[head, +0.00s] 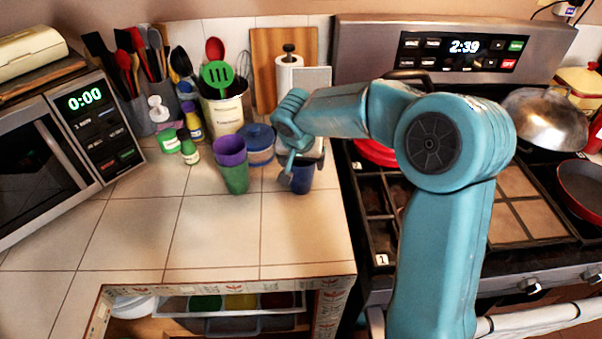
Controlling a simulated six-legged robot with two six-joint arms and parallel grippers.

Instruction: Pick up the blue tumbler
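The blue tumbler (301,183) stands upright on the tiled counter, near its right edge beside the stove. My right gripper (302,164) is at the tumbler's upper part, with its fingers at the left and right of it. The gripper hides much of the rim, and I cannot tell whether the fingers touch the tumbler or stand apart from it. My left gripper is not in view.
A purple cup (230,146) in a green cup (235,178) stands left of the tumbler. A blue-lidded container (260,155) is just behind. Utensil pots, bottles and a microwave (45,150) fill the left. The front counter (215,225) is clear; the stove (385,225) is at right.

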